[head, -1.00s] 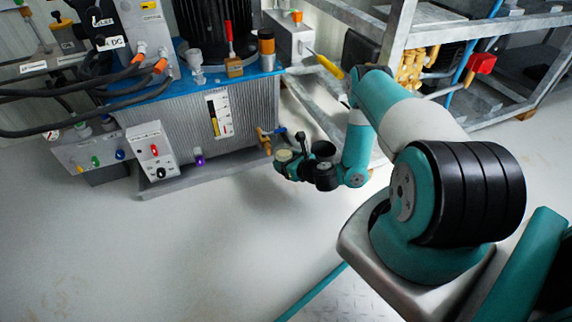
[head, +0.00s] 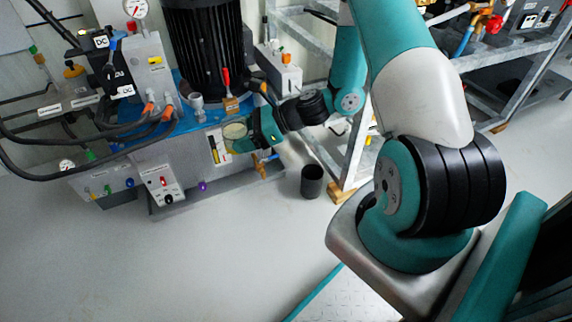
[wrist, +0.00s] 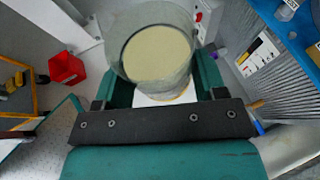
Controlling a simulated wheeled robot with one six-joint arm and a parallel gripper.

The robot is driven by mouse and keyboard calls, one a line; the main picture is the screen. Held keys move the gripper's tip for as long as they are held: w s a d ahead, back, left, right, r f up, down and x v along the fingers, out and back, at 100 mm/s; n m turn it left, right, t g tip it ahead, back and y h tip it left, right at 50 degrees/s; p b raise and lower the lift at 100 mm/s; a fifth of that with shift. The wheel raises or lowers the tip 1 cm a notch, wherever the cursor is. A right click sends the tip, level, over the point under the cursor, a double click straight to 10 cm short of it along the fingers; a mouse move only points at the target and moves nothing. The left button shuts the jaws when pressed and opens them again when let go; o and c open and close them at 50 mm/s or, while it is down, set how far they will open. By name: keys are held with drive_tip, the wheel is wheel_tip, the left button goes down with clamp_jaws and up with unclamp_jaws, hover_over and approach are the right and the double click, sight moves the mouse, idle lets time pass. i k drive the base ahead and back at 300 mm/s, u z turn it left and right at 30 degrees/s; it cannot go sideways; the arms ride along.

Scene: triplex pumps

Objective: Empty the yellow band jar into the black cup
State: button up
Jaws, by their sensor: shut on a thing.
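My gripper (wrist: 158,84) is shut on a clear jar (wrist: 158,52), its teal fingers on either side of it. A round pale-yellow surface shows in the jar; I cannot tell a band on it. In the head view my gripper (head: 254,133) holds the jar (head: 235,131) in front of the ribbed tank, above the floor. The black cup (head: 312,181) stands upright on the floor, below and to the right of my gripper and apart from it. The inside of the cup looks dark. The cup is not seen in the wrist view.
The blue-topped ribbed tank (head: 222,165) with a sight gauge and valves is close behind the jar. A grey metal frame (head: 318,147) stands right of the cup. A red bin (wrist: 66,68) shows in the wrist view. Open floor (head: 240,245) lies in front.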

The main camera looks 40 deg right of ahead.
sight(312, 174)
drive_tip(key=u, duration=0.3)
drive_tip(key=k, duration=1.4)
drive_tip(key=z, duration=0.85)
drive_tip(key=i, duration=1)
drive_tip(key=z, duration=0.05)
